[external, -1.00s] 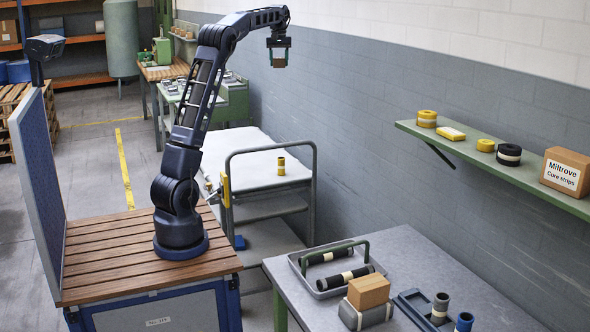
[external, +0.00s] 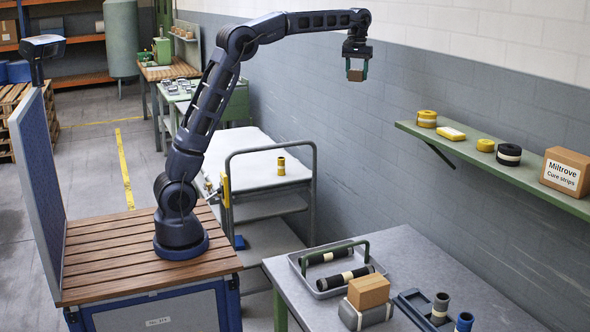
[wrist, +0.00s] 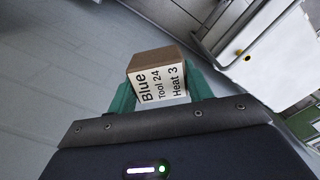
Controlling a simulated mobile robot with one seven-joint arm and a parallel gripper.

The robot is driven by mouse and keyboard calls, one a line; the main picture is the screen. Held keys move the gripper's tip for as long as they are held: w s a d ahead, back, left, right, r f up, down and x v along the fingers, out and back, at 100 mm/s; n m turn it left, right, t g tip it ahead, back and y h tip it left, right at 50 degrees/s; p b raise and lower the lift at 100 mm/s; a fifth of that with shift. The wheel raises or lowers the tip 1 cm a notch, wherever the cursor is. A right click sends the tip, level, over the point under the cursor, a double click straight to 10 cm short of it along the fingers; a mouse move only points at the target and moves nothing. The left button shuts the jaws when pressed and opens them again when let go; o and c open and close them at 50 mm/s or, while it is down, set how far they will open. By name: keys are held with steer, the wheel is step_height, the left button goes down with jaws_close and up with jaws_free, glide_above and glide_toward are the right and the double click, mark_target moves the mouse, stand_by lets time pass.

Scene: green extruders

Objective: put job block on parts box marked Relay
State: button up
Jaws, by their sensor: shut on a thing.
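My gripper (external: 357,70) is high in the air in front of the grey wall, left of the green shelf. It is shut on a small brown block (external: 356,76). In the wrist view the block (wrist: 155,60) sits between the green fingers, with a white label reading "Blue Tool 24 Heat 3". No box marked Relay can be read in these frames. A plain brown box (external: 369,290) rests on a grey bundle on the near table; no marking on it is legible.
The green wall shelf (external: 470,155) holds yellow and black rolls and a box lettered "Miltrove Cure strips" (external: 567,171). The grey table (external: 440,262) carries a tray (external: 300,268) of dark rolls. A cart (external: 250,150) with one yellow roll stands behind.

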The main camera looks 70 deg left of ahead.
steer(key=d+m, duration=0.2)
steer(key=d, duration=1.7)
steer(key=m, duration=0.7)
glide_above(372, 281)
step_height(372, 281, down, 38)
steer(key=shift+r, duration=0.1)
steer(key=shift+s+f, duration=0.1)
steer(key=shift+f, duration=0.1)
steer(key=o, duration=1)
steer(key=shift+r, duration=0.1)
